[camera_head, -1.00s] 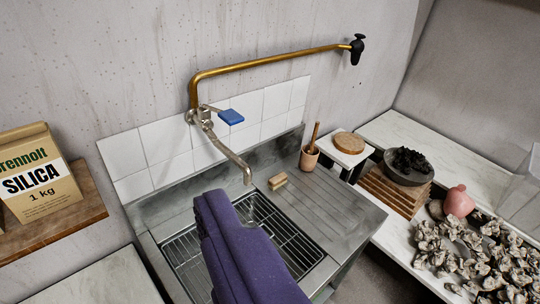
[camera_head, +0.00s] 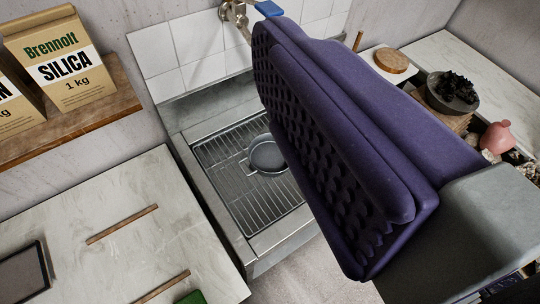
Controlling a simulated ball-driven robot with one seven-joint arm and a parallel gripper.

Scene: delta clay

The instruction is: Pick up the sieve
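A small round grey pan-like vessel (camera_head: 266,157), which looks like the sieve, sits in the sink (camera_head: 222,188) on the wire rack. A short loop or handle shows at its left, and its right edge is partly hidden behind my gripper. My gripper (camera_head: 285,50) is purple, with a bumpy pad facing left, and fills the middle and right of the view.
A pale worktop (camera_head: 130,235) with wooden strips is at the lower left. A wooden shelf (camera_head: 75,125) holds silica bags (camera_head: 62,62). A dark bowl (camera_head: 452,92), a round wooden lid (camera_head: 392,60) and a pink pot (camera_head: 497,136) are at right. The tap is partly hidden at the top.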

